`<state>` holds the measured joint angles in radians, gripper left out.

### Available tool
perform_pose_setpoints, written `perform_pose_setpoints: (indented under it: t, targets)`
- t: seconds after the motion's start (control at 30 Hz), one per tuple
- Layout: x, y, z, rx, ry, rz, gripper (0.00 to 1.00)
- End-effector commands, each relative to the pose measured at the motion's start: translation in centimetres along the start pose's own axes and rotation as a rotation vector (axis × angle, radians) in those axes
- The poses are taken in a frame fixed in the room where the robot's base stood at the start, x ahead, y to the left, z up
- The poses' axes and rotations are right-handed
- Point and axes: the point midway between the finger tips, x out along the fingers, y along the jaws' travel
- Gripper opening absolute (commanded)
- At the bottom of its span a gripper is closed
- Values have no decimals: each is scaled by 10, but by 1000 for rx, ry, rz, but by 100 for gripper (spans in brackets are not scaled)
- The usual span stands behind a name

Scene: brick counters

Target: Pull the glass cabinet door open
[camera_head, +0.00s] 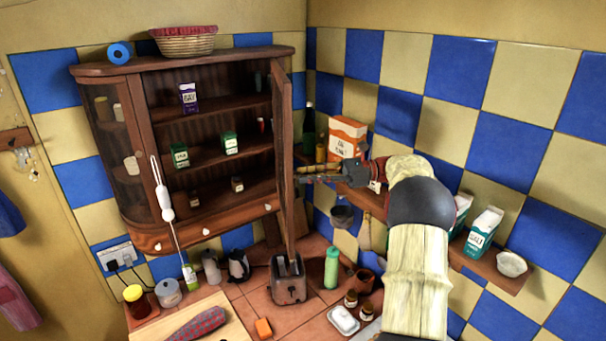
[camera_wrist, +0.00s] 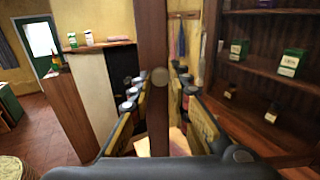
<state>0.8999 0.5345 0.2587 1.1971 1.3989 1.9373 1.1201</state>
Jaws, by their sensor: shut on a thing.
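The brown wooden cabinet (camera_head: 187,62) hangs in the tiled corner, with small boxes on its shelves. Its door (camera_head: 285,215) stands swung out from the right side, seen nearly edge-on in the head view, and the shelves show uncovered. My gripper (camera_head: 306,173) reaches in from the right and is shut on the door's free edge at mid height. In the wrist view the door edge (camera_wrist: 153,35) runs upright between the two fingers of my gripper (camera_wrist: 158,105). A round knob (camera_wrist: 160,75) shows on it. The door's glass is hard to make out.
A toaster (camera_head: 288,279) stands on the counter below the door. A green bottle (camera_head: 331,267) and small jars stand right of it. A wall shelf (camera_head: 499,271) with cartons lies beside my arm. A basket (camera_head: 185,41) sits on the cabinet top.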

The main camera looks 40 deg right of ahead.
Motion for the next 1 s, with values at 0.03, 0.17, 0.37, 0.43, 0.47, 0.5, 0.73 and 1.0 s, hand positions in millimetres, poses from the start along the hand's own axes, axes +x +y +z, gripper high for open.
perform_pose_setpoints:
  t: [0.03, 0.17, 0.37, 0.43, 0.47, 0.5, 0.73, 1.0]
  targets:
    - [-1, -1, 2, -3, 0, 1, 0]
    - [-2, -1, 2, -3, 0, 5, 0]
    - [-2, -1, 2, -3, 0, 5, 0]
    - [-2, -1, 2, -3, 0, 5, 0]
    - [-2, -1, 2, -3, 0, 5, 0]
    - [-2, -1, 2, -3, 0, 4, 21]
    - [-2, -1, 1, -2, 0, 5, 34]
    - [-2, -1, 1, -1, 0, 5, 37]
